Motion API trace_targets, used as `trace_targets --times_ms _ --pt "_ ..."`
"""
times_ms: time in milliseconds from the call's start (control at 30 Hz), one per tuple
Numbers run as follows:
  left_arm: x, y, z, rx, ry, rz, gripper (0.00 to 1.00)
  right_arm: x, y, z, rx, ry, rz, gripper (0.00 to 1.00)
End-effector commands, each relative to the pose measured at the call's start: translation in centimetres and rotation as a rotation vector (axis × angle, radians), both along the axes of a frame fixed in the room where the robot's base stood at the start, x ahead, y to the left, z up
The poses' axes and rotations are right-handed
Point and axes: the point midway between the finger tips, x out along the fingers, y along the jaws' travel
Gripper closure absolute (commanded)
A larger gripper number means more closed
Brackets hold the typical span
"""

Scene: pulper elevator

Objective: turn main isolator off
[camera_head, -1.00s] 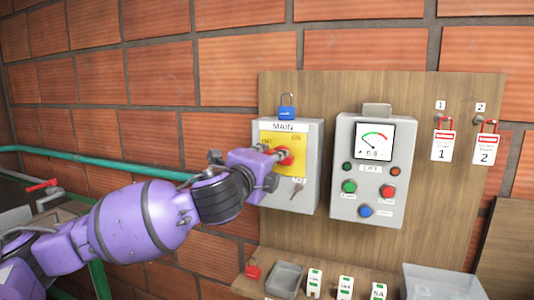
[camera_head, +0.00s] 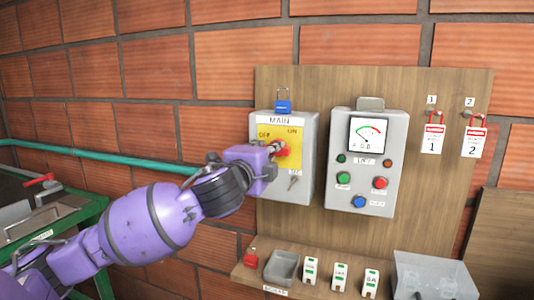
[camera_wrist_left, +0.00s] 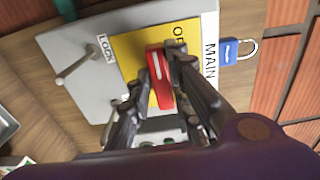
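The main isolator is a grey box (camera_head: 306,160) labelled MAIN, with a yellow plate (camera_head: 291,162) marked OFF at upper left and ON at upper right. Its red handle (camera_head: 281,149) is partly hidden by my left gripper (camera_head: 274,148) in the head view. In the left wrist view, the red handle (camera_wrist_left: 158,82) with a white line lies between the two dark fingers of my left gripper (camera_wrist_left: 167,58), which appear closed against its sides. The handle runs roughly across the plate; which mark it points to is unclear. My right gripper is not in view.
A blue padlock (camera_head: 283,106) sits on top of the box. A lift control box (camera_head: 401,140) with a gauge and buttons stands close on the right. Tags 1 (camera_head: 432,139) and 2 (camera_head: 473,142) hang further right. A shelf below holds a grey tray (camera_head: 281,268).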

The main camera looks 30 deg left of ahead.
Motion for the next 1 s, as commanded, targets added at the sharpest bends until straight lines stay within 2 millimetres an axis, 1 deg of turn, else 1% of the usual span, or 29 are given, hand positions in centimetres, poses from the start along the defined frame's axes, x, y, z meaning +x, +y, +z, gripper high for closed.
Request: trace_targets --times_ms 33,100,367,467,567,800,900,1000 --pt "0.0 0.0 -0.1 0.000 0.002 -0.001 0.74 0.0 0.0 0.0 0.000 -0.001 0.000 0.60" --pt "0.0 0.0 -0.1 0.000 0.001 -0.001 0.65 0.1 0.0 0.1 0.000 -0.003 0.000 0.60" --pt "0.0 0.0 0.0 0.002 0.001 0.001 0.64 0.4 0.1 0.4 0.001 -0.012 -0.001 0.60" --pt "-0.3 -0.1 -0.1 0.003 0.002 0.000 0.64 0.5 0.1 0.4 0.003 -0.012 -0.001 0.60" --pt "-1.5 -0.3 -0.1 0.004 0.002 0.000 0.64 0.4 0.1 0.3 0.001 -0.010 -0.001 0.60" --pt "-5.4 -1.3 -0.2 0.002 0.003 -0.001 0.64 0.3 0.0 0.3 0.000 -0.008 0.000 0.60" --pt "-6.5 -1.6 -0.1 0.001 0.002 -0.001 0.64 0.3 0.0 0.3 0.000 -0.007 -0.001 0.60" --pt "-7.2 -1.7 -0.1 0.001 0.002 0.000 0.64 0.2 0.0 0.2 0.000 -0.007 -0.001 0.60"
